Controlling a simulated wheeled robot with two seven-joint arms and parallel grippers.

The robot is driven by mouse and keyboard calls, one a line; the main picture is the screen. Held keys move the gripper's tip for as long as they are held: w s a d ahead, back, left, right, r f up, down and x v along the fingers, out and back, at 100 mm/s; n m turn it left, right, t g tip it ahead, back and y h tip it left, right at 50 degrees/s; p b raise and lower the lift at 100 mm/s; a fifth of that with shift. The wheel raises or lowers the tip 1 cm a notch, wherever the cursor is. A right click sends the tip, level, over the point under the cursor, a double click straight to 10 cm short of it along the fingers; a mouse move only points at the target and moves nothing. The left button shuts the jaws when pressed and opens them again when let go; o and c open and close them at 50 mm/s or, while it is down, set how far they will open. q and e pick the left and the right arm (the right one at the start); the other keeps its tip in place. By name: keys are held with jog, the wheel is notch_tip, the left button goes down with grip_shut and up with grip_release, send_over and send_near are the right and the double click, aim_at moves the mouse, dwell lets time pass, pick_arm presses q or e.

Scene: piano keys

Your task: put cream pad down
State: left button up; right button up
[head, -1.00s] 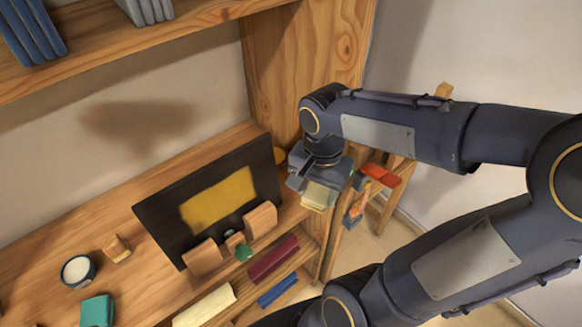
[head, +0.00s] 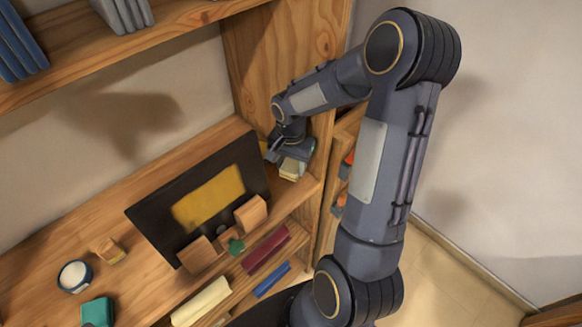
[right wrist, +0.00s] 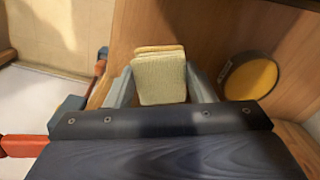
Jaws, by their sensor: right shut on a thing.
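The cream pad (head: 292,170) is between the fingers of my right gripper (head: 284,160), at the right end of the wooden desk, close to the tall side panel. In the right wrist view the cream pad (right wrist: 160,80) is gripped between the two grey fingers, with a tan edge at its far end. The gripper is shut on it. I cannot tell whether the pad touches the desk top. My left gripper is not in view.
A black board with a yellow patch (head: 208,197) stands left of the gripper. A yellow disc (right wrist: 250,75) lies beside the gripper. A teal block (head: 98,312), a small bowl (head: 75,276) and a wooden block (head: 109,250) are at the left.

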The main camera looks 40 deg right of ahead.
aim_at(291, 167)
jog(key=shift+f, duration=1.05)
jog(key=shift+f, duration=0.2)
jog(key=o, duration=1)
jog(key=shift+c, duration=0.2)
notch_tip(291, 167, up, 12)
jog(key=s+a+r+n+t+y, duration=0.2)
jog(key=s+a+n, duration=0.3)
jog(key=s, duration=0.3)
jog(key=s+a+r+n+t+y, duration=0.1)
jog(key=s+a+r+n+t, duration=0.2)
jog(key=s+a+n, duration=0.3)
jog(key=s+a, duration=0.2)
jog(key=s, duration=0.1)
jog(key=shift+a+r+t+y+b, duration=0.3)
jog(key=shift+r+y, duration=0.1)
